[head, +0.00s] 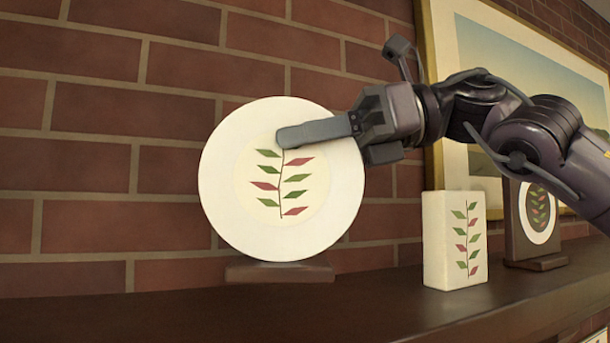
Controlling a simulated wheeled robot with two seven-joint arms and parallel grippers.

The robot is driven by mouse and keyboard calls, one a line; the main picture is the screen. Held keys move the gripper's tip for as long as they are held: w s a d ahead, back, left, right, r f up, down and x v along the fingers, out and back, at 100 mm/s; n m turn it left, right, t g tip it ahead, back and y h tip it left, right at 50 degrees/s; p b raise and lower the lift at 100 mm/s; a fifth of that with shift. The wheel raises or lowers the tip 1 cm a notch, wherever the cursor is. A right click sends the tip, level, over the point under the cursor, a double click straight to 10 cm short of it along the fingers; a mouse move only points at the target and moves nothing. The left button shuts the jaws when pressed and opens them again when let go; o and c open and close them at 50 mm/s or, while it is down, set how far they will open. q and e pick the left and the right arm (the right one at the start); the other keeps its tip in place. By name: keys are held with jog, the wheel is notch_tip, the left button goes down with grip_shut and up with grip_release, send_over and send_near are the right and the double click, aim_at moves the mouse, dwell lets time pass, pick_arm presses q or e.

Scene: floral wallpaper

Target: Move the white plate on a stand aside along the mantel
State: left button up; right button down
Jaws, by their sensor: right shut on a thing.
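The white plate (228,190) stands upright on a low dark stand (279,271) on the mantel (180,310). It has a cream centre with a sprig of green and red leaves. My right gripper (290,134) reaches in from the right, and one finger lies across the plate's upper front. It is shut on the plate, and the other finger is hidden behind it. My left gripper is not in view.
A white block (437,240) with a leaf pattern stands right of the plate. A dark framed piece (515,215) on a stand is further right. A gold-framed picture (437,150) leans behind them at the brick wall (90,150). The mantel left of the plate is clear.

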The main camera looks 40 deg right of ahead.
aim_at(282, 185)
notch_tip(282, 185, down, 3)
jog(key=shift+f, duration=0.3)
jog(key=shift+f+b, duration=0.2)
jog(key=shift+b, duration=0.2)
jog(key=c, duration=1.5)
grip_release()
